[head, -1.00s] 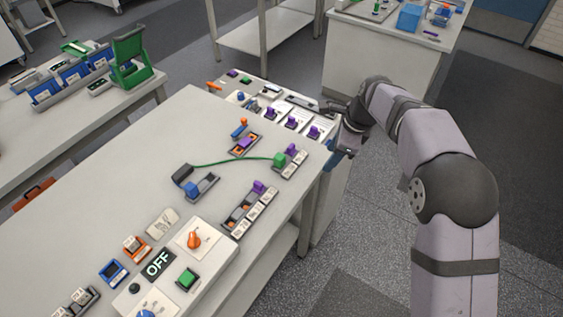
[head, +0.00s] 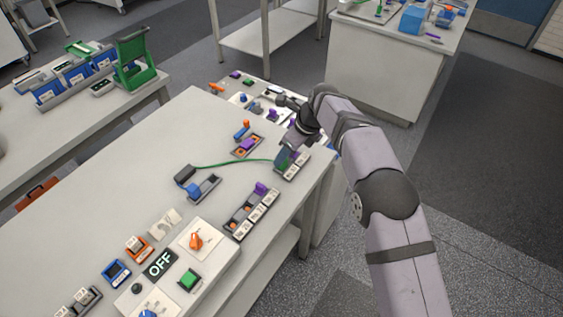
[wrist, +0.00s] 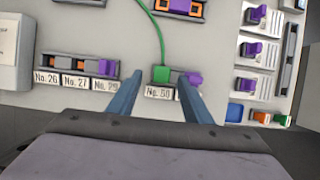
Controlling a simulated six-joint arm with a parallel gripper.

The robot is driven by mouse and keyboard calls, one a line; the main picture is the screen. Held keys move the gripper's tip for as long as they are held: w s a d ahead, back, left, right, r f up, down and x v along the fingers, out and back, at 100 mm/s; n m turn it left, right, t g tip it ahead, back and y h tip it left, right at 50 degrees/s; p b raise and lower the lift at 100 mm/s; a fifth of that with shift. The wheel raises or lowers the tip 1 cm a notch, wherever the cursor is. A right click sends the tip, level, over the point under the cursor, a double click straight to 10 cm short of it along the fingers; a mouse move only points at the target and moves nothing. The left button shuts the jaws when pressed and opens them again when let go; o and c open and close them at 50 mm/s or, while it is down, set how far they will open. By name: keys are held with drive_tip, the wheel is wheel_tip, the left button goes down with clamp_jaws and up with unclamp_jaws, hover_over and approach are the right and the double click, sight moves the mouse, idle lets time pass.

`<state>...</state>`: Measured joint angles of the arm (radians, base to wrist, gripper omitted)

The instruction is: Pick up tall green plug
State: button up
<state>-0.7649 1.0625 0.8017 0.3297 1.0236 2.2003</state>
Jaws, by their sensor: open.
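The green plug (wrist: 160,74) sits in a holder strip labelled about No. 30 (wrist: 158,93), with a green cable (wrist: 161,35) running from it. In the wrist view it appears between the two blue fingertips of my gripper (wrist: 162,78), with small gaps at its sides. My gripper is open and empty. In the head view my gripper (head: 286,156) is over that strip (head: 293,170) near the table's right edge and mostly hides the plug. A purple plug (wrist: 194,79) stands in the same strip, right beside the right finger.
Another strip with a purple plug (head: 261,188) lies nearer the front. The cable's other end is at a dark block (head: 184,174). An orange and purple module (head: 246,144) lies to the left. A control box with an OFF sign (head: 160,263) stands at the front.

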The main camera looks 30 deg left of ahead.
drive_tip(key=shift+p+x, duration=1.45)
drive_tip(key=shift+x, duration=1.15)
drive_tip(key=shift+w, duration=0.2)
clamp_jaws()
drive_tip(key=shift+r, duration=0.1)
drive_tip(key=shift+r+b, duration=0.35)
drive_tip(key=shift+r, duration=0.2)
wheel_tip(320, 180, up, 9)
drive_tip(key=shift+f+b, duration=0.1)
drive_tip(key=shift+b, duration=0.45)
